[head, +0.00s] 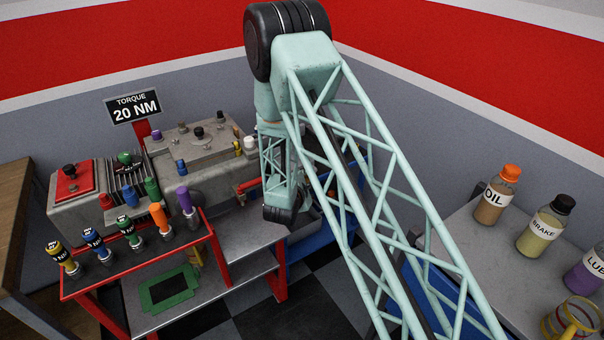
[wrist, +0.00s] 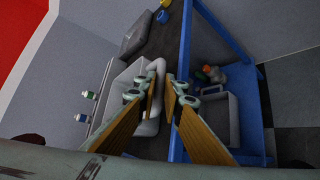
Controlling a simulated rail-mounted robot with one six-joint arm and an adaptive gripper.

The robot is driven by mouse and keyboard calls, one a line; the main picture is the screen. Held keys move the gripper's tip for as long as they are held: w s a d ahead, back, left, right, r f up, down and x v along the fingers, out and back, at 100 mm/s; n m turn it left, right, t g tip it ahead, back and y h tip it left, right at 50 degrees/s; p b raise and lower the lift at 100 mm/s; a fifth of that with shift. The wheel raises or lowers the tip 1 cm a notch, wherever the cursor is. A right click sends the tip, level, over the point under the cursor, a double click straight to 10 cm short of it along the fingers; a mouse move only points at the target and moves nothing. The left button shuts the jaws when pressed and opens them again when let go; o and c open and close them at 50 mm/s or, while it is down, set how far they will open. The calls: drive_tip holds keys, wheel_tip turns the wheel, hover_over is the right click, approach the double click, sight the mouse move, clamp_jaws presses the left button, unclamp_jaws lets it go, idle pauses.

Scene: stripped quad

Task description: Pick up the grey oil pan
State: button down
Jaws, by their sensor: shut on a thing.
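The grey oil pan (wrist: 122,82) is an open, light grey tray in the middle of the wrist view, over the dark top of a blue-framed cart. My gripper (wrist: 162,88) is shut on the pan's near right rim, one wooden-looking finger on each side of it. The fingers hide part of the pan. I cannot tell whether the pan touches the surface below. In the head view my arm hides the gripper's fingertips and most of the pan.
The blue cart frame (wrist: 218,38) runs close to the right of my fingers, with a grey box-like thing (wrist: 217,114) on its lower level. In the head view, a red-framed bench (head: 215,255) with colored tools stands left, and a grey table (head: 490,265) with bottles stands right.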

wheel_tip(320, 180, up, 10)
drive_tip(key=p, duration=0.1)
drive_tip(key=shift+p, duration=0.35)
idle(0.3)
idle(0.6)
